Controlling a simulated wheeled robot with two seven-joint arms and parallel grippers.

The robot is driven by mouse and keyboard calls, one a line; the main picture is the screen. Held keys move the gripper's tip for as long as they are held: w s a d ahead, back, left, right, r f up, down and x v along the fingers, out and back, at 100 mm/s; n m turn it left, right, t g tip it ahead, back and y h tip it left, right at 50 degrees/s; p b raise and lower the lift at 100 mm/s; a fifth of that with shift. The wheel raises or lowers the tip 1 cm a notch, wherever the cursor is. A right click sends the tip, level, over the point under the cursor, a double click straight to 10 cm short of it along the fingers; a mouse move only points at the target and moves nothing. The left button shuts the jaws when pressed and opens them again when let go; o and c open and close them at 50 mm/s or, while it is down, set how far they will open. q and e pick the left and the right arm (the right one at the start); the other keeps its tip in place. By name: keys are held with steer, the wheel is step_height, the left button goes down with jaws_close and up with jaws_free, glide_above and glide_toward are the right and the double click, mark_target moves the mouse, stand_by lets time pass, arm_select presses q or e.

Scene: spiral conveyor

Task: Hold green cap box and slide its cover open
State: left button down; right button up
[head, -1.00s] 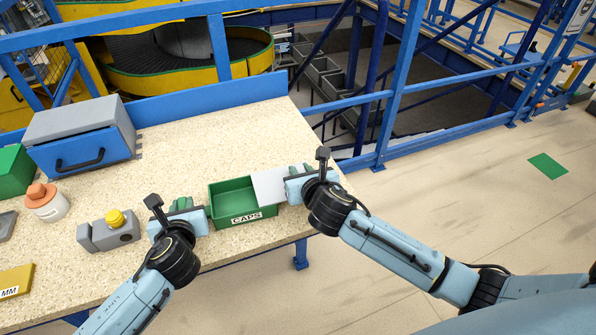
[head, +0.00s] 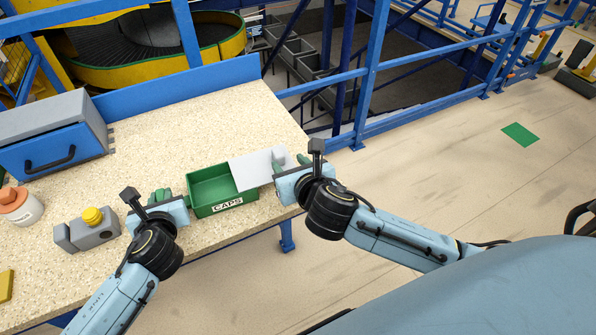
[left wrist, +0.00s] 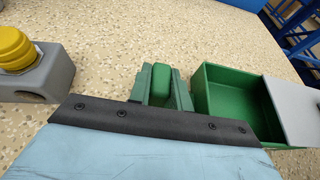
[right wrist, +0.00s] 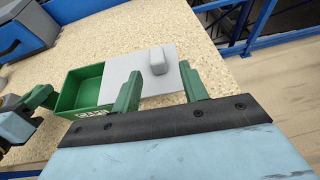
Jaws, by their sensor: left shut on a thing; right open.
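The green cap box (head: 215,205), labelled CAPS, sits upright near the table's front edge with its left part uncovered. Its grey cover (head: 250,172) lies over the right end and sticks out past it to the right. The cover's grey knob (right wrist: 157,60) shows in the right wrist view. My left gripper (head: 163,197) is at the box's left side, shut on a green grip piece (left wrist: 162,85), apparently the box's handle. My right gripper (right wrist: 160,74) is open at the cover's right end, its green fingers apart on either side of the knob and a little back from it.
A grey block with a yellow button (head: 93,216) stands left of my left gripper. A white jar with an orange top (head: 20,206) and a blue-fronted grey case (head: 50,150) are further left. The table behind the box is clear. Blue railing (head: 370,90) runs behind.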

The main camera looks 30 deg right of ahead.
arm_select(q)
steer(key=shift+s+a+f, duration=0.1)
steer(key=shift+a+f, duration=0.1)
steer(key=shift+f, duration=0.2)
arm_select(e)
steer(key=shift+v, duration=2.35)
arm_select(q)
steer(key=c, duration=1.3)
jaws_free()
steer(key=shift+c, duration=0.2)
steer(key=shift+o, duration=0.7)
steer(key=shift+d+r, duration=0.1)
steer(key=shift+r, duration=0.15)
arm_select(e)
steer(key=shift+w, duration=0.1)
arm_select(q)
steer(key=v, duration=1.2)
